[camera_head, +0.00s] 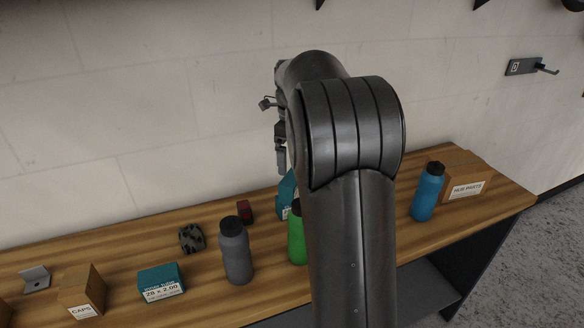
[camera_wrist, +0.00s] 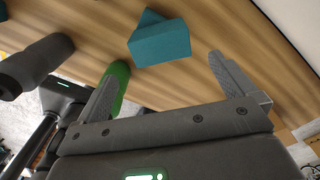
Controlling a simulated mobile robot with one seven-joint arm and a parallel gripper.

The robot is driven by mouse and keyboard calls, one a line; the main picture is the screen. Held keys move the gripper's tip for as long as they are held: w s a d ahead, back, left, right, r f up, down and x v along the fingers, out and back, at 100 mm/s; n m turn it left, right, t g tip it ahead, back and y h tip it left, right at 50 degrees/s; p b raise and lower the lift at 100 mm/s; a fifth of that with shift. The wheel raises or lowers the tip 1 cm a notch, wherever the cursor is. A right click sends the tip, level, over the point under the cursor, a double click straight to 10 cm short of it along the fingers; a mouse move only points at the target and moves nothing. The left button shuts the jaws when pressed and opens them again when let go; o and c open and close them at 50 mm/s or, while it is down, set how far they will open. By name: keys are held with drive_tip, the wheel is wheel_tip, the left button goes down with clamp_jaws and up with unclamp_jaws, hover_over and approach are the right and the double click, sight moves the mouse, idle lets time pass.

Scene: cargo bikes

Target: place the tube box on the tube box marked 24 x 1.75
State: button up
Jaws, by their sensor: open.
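A teal tube box (camera_head: 161,283) marked 28 x 2.00 lies on the wooden bench, left of the grey bottle. More teal box (camera_head: 286,190) shows farther back beside my arm, with a bit of white label too small to read and the rest hidden. In the wrist view, teal box surfaces (camera_wrist: 160,43) appear beyond my fingertips, with a second teal part behind; I cannot tell if these are two boxes. No 24 x 1.75 mark is readable. My gripper (camera_wrist: 161,72) is open and empty above the bench, apart from the teal boxes; my arm mostly hides it in the head view (camera_head: 281,160).
A grey bottle (camera_head: 236,250) and a green bottle (camera_head: 297,235) stand close to the teal box. A blue bottle (camera_head: 427,192) and a hub parts box (camera_head: 465,183) are at right. A caps box (camera_head: 82,289), dark part (camera_head: 192,238) and red item (camera_head: 245,211) also occupy the bench.

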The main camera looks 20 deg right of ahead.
drive_tip(key=shift+r, duration=0.35)
drive_tip(key=s+a+r+n+t, duration=0.2)
drive_tip(key=s+a+n, duration=0.3)
drive_tip(key=s+n, duration=0.5)
drive_tip(key=s+a+r+n+t, duration=0.2)
drive_tip(key=s+a+n, duration=0.3)
drive_tip(key=s+n, duration=0.55)
drive_tip(key=s+a+f+n+t, duration=0.1)
drive_tip(key=s+f+n, duration=0.3)
drive_tip(key=s, duration=0.6)
drive_tip(key=shift+s+a+f+n+t, duration=0.15)
drive_tip(key=shift+s+a+n+t, duration=0.25)
drive_tip(key=shift+n, duration=0.85)
